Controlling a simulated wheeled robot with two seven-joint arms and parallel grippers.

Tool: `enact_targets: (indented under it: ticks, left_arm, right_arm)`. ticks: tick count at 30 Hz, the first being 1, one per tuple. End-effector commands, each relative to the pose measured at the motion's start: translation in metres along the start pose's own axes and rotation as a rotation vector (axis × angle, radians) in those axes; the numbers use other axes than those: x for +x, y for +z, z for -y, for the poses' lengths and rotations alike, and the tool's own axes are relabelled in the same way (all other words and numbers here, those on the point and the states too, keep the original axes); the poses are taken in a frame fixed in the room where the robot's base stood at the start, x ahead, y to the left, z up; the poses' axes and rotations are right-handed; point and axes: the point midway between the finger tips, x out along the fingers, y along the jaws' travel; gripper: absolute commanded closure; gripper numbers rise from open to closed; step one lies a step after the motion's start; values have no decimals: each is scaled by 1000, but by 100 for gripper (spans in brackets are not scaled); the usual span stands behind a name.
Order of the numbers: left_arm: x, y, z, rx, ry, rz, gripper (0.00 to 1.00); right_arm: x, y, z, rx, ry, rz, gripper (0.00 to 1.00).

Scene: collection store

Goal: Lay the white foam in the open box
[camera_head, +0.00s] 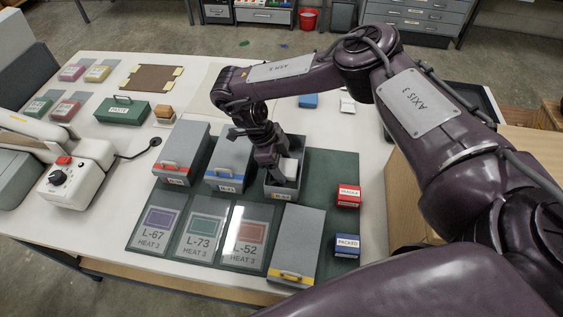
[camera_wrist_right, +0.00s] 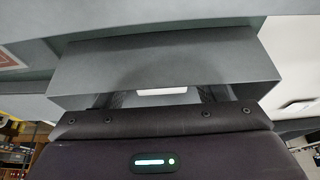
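The open grey box (camera_head: 302,160) stands on the dark green mat, to the right of two lidded grey boxes. The white foam (camera_head: 289,168) shows inside it, partly hidden by my right gripper (camera_head: 277,178), which reaches down into the box. In the right wrist view the gripper's two fingers (camera_wrist_right: 160,99) stand apart. A strip of the white foam (camera_wrist_right: 162,91) shows between them, with a gap on each side. The box's grey wall (camera_wrist_right: 155,65) is close ahead. Whether the foam lies flat on the box floor is hidden. My left gripper is in neither view.
Boxes with a red handle (camera_head: 180,153) and a blue handle (camera_head: 229,160) stand left of the open box. A yellow-handled box (camera_head: 297,240) is in front. Red (camera_head: 348,195) and blue (camera_head: 347,245) labelled blocks lie right. Flat cards (camera_head: 203,230) cover the mat's front left.

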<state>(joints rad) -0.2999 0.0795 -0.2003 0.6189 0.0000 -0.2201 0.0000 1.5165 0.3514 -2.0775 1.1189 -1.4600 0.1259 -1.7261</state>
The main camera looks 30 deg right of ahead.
Motion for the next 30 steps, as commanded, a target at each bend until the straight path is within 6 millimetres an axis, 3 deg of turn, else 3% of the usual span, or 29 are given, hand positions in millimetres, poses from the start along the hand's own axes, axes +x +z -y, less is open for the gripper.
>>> enact_targets:
  ticks: [3, 14, 30]
  left_arm:
    - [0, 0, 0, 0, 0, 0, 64]
    - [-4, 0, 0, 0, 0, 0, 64]
    - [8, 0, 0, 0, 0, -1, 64]
  right_arm:
    - [0, 0, 0, 0, 0, 0, 23]
    - [-8, -1, 0, -1, -1, 1, 23]
    - [-108, -1, 1, -1, -5, 1, 23]
